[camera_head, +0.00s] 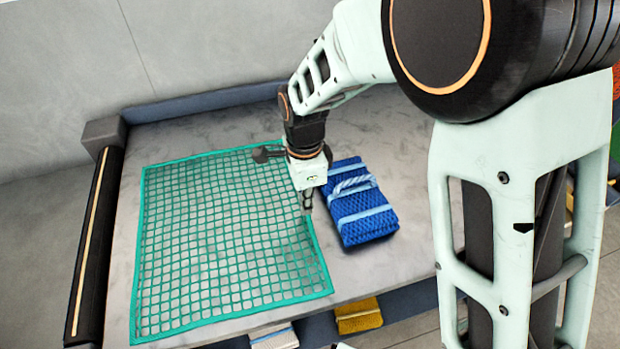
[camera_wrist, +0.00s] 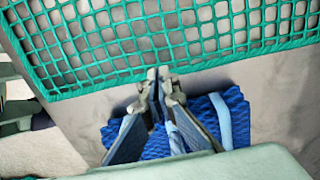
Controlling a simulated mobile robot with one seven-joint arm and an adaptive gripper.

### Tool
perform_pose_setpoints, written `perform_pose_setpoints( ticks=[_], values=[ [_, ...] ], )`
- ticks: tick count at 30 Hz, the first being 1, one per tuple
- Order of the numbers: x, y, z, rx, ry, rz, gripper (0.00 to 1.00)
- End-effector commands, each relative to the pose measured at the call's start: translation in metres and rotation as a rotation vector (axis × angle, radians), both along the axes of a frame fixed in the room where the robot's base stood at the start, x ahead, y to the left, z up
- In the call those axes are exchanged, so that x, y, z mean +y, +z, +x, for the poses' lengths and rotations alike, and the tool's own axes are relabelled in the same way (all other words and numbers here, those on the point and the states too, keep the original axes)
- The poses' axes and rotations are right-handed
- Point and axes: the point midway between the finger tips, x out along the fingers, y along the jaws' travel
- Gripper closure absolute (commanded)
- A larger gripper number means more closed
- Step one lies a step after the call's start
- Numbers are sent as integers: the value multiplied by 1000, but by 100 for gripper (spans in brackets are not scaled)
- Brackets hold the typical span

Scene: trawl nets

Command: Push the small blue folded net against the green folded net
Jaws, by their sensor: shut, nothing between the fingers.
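A blue folded net (camera_head: 372,228) with light blue bands and a pale loop lies on the grey table, right of centre. In the wrist view the blue net (camera_wrist: 236,112) shows partly behind my fingers. The green net (camera_head: 232,235) lies spread flat, not folded, to its left; its edge also crosses the wrist view (camera_wrist: 200,62). A strip of bare table separates the two nets. My gripper (camera_head: 307,203) is shut and empty, pointing down near the green net's right edge, left of the blue net. Whether the fingertips touch the table or a net is unclear.
A dark roller (camera_head: 95,250) runs along the table's left edge, and a raised rim (camera_head: 205,100) runs along the back. A yellow folded net (camera_head: 358,316) and a whitish one (camera_head: 272,336) lie below the front edge. Bare table (camera_head: 410,145) shows right of the blue net.

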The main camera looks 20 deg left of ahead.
Motion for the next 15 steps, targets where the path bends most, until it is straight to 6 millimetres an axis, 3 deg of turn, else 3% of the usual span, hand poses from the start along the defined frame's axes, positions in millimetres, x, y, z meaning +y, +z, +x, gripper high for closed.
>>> perform_pose_setpoints(
  ticks=[1,6,15],
  values=[
    [-9,5,10,-4,-10,2,100],
    [-23,4,22,-5,-7,3,100],
    [-28,4,26,-4,-4,2,100]
  ],
)
